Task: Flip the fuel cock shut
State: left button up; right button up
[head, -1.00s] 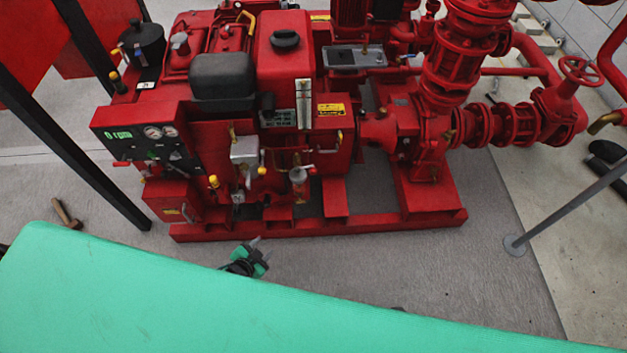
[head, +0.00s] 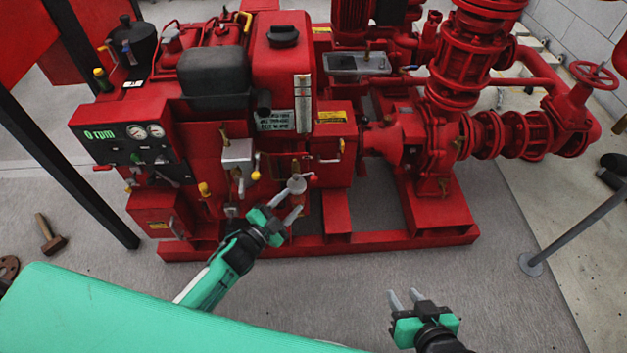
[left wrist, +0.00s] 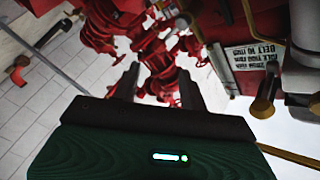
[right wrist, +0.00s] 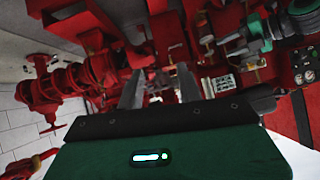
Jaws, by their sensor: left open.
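My left gripper (head: 287,205) is open, with its fingers apart at the front of the red engine unit. Its fingertips are just below a small grey-topped fitting (head: 297,184) with a short red-tipped lever (head: 313,180), which looks like the fuel cock. Whether they touch it I cannot tell. In the left wrist view the open fingers (left wrist: 160,82) have nothing between them, and I cannot make out the cock there. My right gripper (head: 404,294) is open and empty, low in front of the red base frame; its spread fingers show in the right wrist view (right wrist: 160,82).
A grey box with a lever (head: 238,156) and a yellow knob (head: 255,175) stand left of the fitting. The gauge panel (head: 130,140) is further left. The red base frame (head: 400,240) runs below. A hammer (head: 50,235) lies on the floor.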

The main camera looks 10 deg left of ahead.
aim_at(311, 181)
pick_arm(q)
jog(key=b+x, duration=0.1)
jog(key=x, duration=0.9)
jog(key=shift+f, duration=0.15)
jog(key=shift+w+d, duration=0.3)
jog(key=shift+w, duration=0.25)
pick_arm(e)
jog(key=shift+w+a+r+t+y, duration=0.15)
jog(key=shift+a+t+y, duration=0.15)
jog(key=shift+a+t, duration=0.35)
jog(key=shift+w+a+r+t+y, duration=0.15)
jog(key=shift+a+t+y, duration=0.25)
jog(key=shift+a, duration=0.35)
pick_arm(q)
jog(key=shift+c, duration=0.4)
pick_arm(e)
jog(key=shift+f, duration=0.1)
